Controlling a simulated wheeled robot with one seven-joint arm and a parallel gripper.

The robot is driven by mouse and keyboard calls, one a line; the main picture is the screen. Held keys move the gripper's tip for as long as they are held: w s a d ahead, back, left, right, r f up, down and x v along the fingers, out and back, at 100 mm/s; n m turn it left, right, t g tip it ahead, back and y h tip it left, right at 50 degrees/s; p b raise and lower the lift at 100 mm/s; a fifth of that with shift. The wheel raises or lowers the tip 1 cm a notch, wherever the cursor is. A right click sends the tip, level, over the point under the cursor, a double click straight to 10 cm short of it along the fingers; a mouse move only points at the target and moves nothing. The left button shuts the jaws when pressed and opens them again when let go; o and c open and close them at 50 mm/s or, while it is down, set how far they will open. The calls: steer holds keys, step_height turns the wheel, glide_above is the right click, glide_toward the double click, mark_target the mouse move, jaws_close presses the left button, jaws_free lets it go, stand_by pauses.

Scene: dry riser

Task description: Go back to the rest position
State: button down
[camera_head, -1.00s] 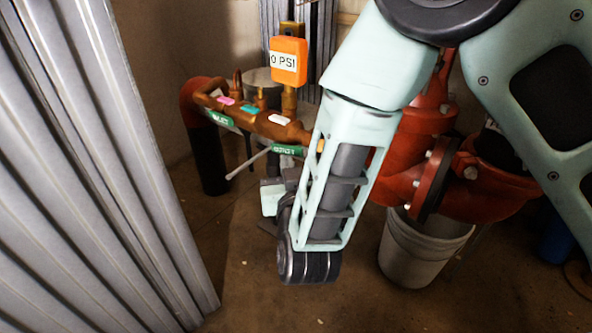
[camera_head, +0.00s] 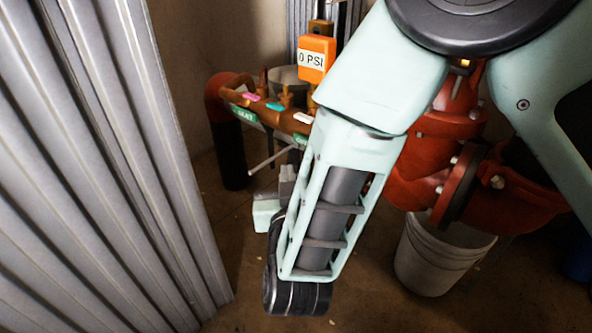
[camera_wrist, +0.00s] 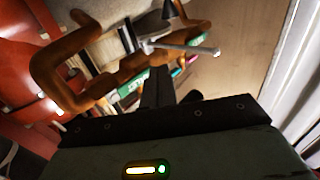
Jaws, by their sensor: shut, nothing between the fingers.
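My gripper (camera_head: 282,182) is partly hidden behind my forearm in the head view, in front of and below the copper pipe assembly. In the wrist view my gripper (camera_wrist: 158,82) shows as dark fingers held shut and empty, pointing toward the pipework. The copper pipe assembly (camera_head: 290,122) carries green, pink, teal and white tags; it also shows in the wrist view (camera_wrist: 72,50). An orange gauge box (camera_head: 316,59) reading "0 PSI" stands above it. A thin pale lever (camera_wrist: 185,48) crosses in front of the pipe in the wrist view. No contact between gripper and pipework is visible.
A corrugated grey metal wall (camera_head: 110,170) stands close on the left. A large red valve body (camera_head: 455,175) is on the right, above a white bucket (camera_head: 440,258) on the floor. Bare brown floor (camera_head: 235,245) lies between wall and arm.

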stand_by(0.4)
steer(key=s+d+r+n+g+y, duration=0.15)
steer(key=s+n+g+y, duration=0.25)
steer(key=s+g, duration=0.6)
steer(key=s+d+r+n+g+h, duration=0.1)
steer(key=s+d+g+h, duration=0.3)
steer(key=d, duration=0.4)
steer(key=s+d+r+n+g+h, duration=0.15)
steer(key=s+d+g, duration=0.25)
steer(key=s+d, duration=0.4)
step_height(320, 180, up, 33)
steer(key=w+p, duration=0.1)
steer(key=p, duration=3.3)
steer(key=shift+d, duration=0.2)
steer(key=shift+w, duration=0.1)
